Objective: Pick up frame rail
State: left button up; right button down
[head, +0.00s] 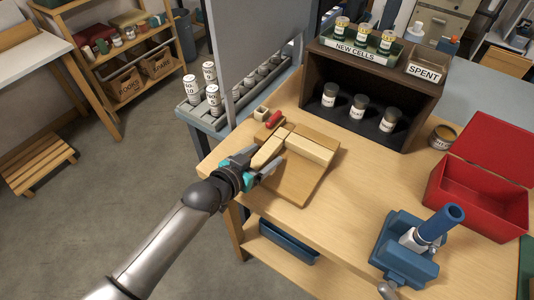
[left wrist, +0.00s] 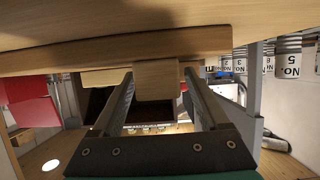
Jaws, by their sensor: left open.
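A short pale wooden rail (head: 267,152) lies on a flat wooden board (head: 296,186) at the workbench's near left corner. A longer pale rail (head: 310,148) lies beside it on the board, to its right. My left gripper (head: 257,164) is open at the near end of the short rail. In the left wrist view, the end of a wooden piece (left wrist: 155,82) shows between the two spread fingers (left wrist: 157,100), with a gap visible on the left side. Contact on the right side is hard to tell. My right gripper is not in view.
A red-handled item (head: 273,119) and a small block (head: 261,112) lie behind the rails. A dark cell rack (head: 325,122) stands at the back. A blue vise (head: 405,255) and an open red box (head: 470,205) are to the right. The bench middle is clear.

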pick_arm(q)
grip_shut()
dwell(0.6)
